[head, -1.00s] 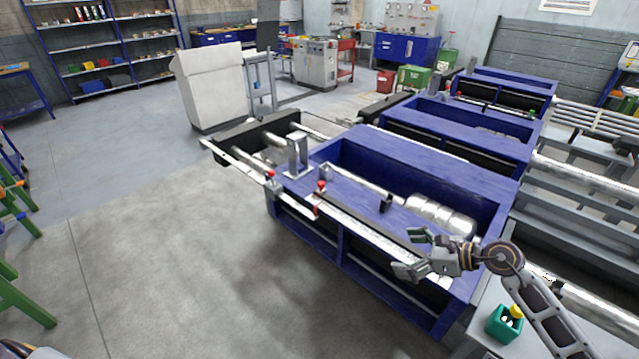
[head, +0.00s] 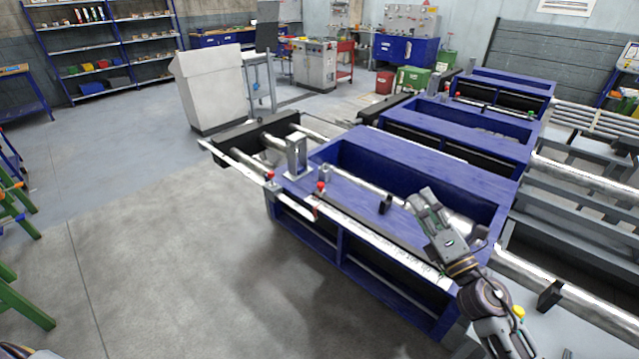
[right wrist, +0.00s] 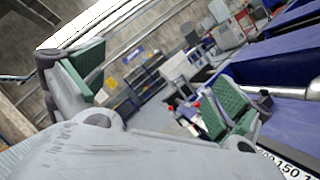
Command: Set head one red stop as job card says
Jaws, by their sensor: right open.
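Two small red stops show at the near blue bench: one red stop (head: 320,187) stands at the left end of a white scale (head: 375,237), and another red stop (head: 270,176) is further left on a rail. My right gripper (head: 424,199) is open and empty, pointing up and away over the bench's right part, well right of both stops. In the right wrist view its green-padded fingers (right wrist: 158,90) are spread with nothing between them, and part of the numbered scale (right wrist: 290,168) shows at the lower right. I cannot make out a job card. My left gripper is out of view.
The blue bench (head: 345,162) has an upright grey post (head: 296,157) and a small black block (head: 386,204). Behind are similar blue benches (head: 452,143). A yellow cap (head: 519,312) shows beside my right arm.

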